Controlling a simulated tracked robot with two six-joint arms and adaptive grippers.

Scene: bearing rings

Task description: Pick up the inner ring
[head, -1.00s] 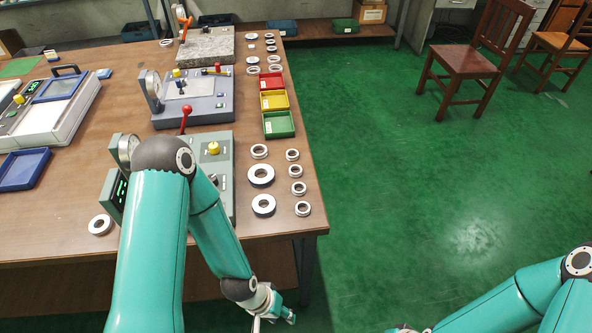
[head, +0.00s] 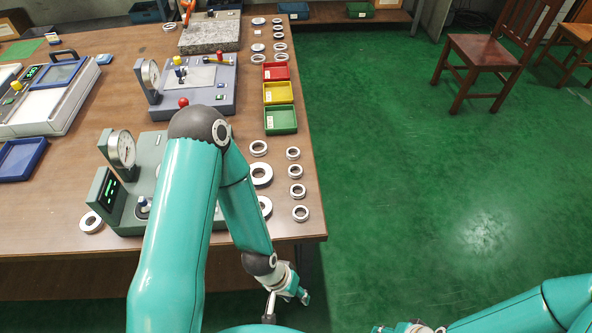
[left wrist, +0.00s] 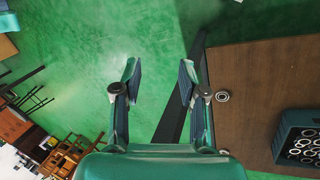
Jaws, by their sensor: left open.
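Several small metal rings stand in a column near the table's right edge, among them a front one (head: 300,213) and a back one (head: 293,153). I cannot tell for sure which is the inner ring. My left gripper (head: 287,303) hangs off the table's front edge, apart from every ring. In the left wrist view it is open and empty (left wrist: 158,72), with one ring (left wrist: 222,97) on the tabletop to its right. My right gripper (head: 408,328) is at the bottom edge, mostly cut off.
Red, yellow and green trays (head: 281,119) stand behind the rings. A gauge device (head: 122,150) is partly behind my left arm. Another ring (head: 90,222) lies at the left. A dark crate of rings (left wrist: 283,132) shows in the left wrist view.

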